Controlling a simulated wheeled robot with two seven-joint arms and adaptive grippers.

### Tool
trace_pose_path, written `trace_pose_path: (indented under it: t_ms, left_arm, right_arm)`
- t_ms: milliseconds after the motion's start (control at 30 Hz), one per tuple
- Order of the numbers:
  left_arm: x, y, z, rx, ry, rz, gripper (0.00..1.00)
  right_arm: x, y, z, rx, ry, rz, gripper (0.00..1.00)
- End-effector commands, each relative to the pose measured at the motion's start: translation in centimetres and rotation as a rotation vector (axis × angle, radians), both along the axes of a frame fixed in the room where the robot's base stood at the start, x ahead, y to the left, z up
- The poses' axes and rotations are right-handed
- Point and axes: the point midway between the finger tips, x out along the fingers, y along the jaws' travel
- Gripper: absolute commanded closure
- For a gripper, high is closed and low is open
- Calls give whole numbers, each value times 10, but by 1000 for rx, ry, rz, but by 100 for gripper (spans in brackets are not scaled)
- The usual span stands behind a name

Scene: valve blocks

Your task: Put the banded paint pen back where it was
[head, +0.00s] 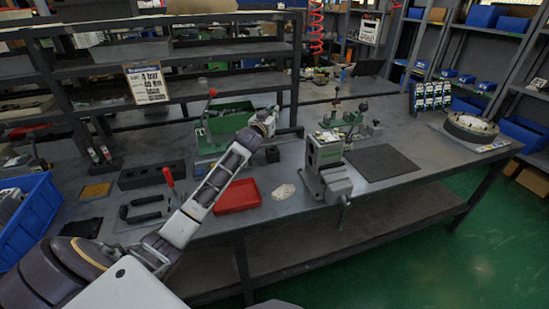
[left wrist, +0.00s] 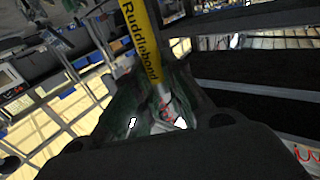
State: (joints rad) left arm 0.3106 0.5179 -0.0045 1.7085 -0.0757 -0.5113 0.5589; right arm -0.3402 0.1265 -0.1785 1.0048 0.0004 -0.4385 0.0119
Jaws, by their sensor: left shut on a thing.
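My left gripper (head: 271,114) is at the end of my arm, over the middle of the bench, in front of the green tray; its fingers are small and hard to make out in the head view. In the left wrist view my left gripper (left wrist: 160,115) is shut on a yellow pen-like thing (left wrist: 142,45) with black "Ruddlebond" lettering and a pale lower end. It stands up between the fingers, slightly tilted. I cannot make out a band on it. My right gripper is out of view.
A green tray (head: 228,112), a red tray (head: 237,196) and a black slotted block (head: 151,175) are near my arm. A grey vise with a valve block (head: 325,165) stands to the right. A dark mat (head: 381,163) lies bare beyond it. A shelf frame (head: 297,75) rises behind.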

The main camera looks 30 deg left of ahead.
Motion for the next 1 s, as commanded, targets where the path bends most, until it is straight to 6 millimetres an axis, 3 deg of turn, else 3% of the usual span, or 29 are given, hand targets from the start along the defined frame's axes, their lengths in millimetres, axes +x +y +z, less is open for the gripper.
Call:
trace_pose_path:
  t_ms: [367, 800, 1000]
  left_arm:
    - [0, 0, -2, 0, 1, 0, 100]
    - [0, 0, -46, -1, 2, 1, 100]
    - [0, 0, -50, 0, -1, 0, 100]
  right_arm:
    - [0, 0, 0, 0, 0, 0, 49]
    - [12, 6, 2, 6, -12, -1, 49]
    - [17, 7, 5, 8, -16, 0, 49]
